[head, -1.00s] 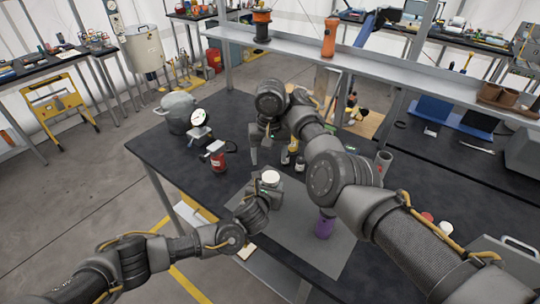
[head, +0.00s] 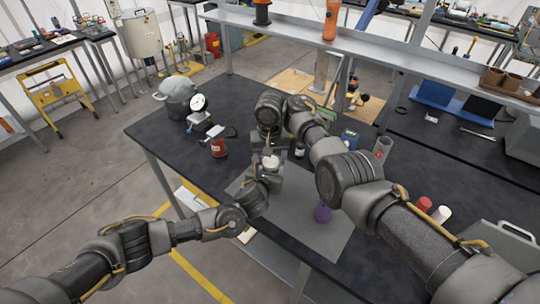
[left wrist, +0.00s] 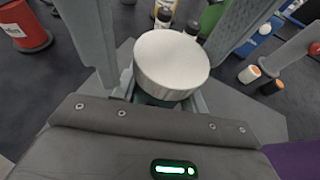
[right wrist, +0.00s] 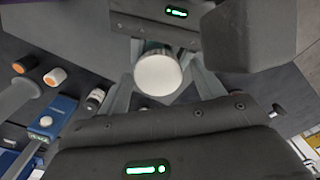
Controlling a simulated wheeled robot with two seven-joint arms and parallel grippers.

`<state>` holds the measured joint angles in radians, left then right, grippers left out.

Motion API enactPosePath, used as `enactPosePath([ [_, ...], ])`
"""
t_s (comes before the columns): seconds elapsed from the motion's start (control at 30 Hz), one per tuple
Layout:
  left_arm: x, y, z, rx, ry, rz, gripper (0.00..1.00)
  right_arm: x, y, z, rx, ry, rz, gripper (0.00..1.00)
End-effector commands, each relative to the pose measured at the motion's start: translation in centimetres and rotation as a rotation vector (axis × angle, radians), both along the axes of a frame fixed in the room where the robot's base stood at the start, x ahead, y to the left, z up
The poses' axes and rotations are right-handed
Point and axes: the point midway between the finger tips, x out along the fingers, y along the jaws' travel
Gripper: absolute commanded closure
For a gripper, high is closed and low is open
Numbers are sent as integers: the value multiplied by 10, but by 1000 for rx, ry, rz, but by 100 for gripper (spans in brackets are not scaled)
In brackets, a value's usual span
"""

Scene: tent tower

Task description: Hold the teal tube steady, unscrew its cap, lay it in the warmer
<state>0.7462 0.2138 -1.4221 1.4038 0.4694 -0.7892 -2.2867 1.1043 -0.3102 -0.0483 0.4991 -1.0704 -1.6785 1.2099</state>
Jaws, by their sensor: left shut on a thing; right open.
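The teal tube (left wrist: 155,99) stands with a wide white cap on top; only a sliver of its teal body shows below the cap. The cap (head: 271,162) also shows in the left wrist view (left wrist: 172,60) and right wrist view (right wrist: 158,73). My left gripper (head: 266,178) is shut on the tube, which stays upright over the grey mat. My right gripper (head: 270,150) is open, pointing down right above the cap, with its fingers on either side of it. Whether they touch the cap cannot be told. I cannot identify the warmer with certainty.
A red jar (head: 218,147) and a gauge (head: 198,103) are at left. A blue device (head: 350,138), a grey cylinder (head: 383,149) and red and white items (head: 424,205) are at right.

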Motion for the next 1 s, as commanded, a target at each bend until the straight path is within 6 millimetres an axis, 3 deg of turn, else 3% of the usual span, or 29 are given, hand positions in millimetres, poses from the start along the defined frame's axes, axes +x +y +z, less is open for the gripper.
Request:
enactPosePath([
  [0.13,0,0,0,-1,-1,0,100,0,0,0,0,1,0,34],
  [0.47,0,0,1,-1,-1,-1,100,0,1,0,1,0,0,77],
  [0.5,0,-1,1,-1,-1,-1,100,0,1,0,1,0,0,46],
  [0.63,0,-1,1,-1,-1,-1,100,0,0,0,1,1,0,29],
  [1.0,0,0,1,0,-1,0,100,0,1,9,2,0,-1,28],
])
